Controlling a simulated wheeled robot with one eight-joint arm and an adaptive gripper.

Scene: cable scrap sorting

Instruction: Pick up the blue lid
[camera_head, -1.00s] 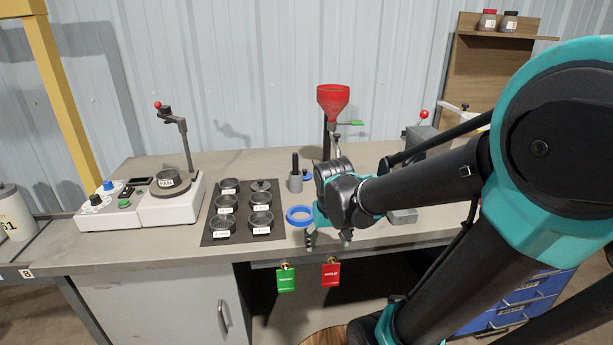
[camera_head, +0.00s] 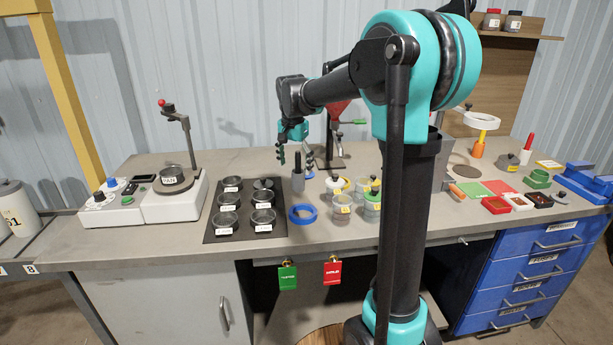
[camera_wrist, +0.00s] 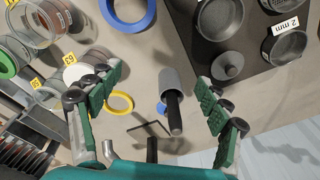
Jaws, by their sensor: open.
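A small blue round piece (camera_head: 309,175), which may be the blue lid, lies on the bench behind a grey holder with a black handle (camera_head: 297,181). The wrist view shows it (camera_wrist: 161,108) partly hidden by the holder (camera_wrist: 172,82). A larger blue ring (camera_head: 303,215) lies flat on the bench right of the dark mat; it shows at the top of the wrist view (camera_wrist: 128,22). My gripper (camera_head: 296,160) is open and empty, pointing down above the holder. In the wrist view, its fingers (camera_wrist: 160,92) stand either side of the holder and the small blue piece.
A yellow ring (camera_wrist: 120,103) lies close to the small blue piece. Several jars (camera_head: 341,205) stand to the right. The dark mat (camera_head: 246,192) with several sieves lies to the left.

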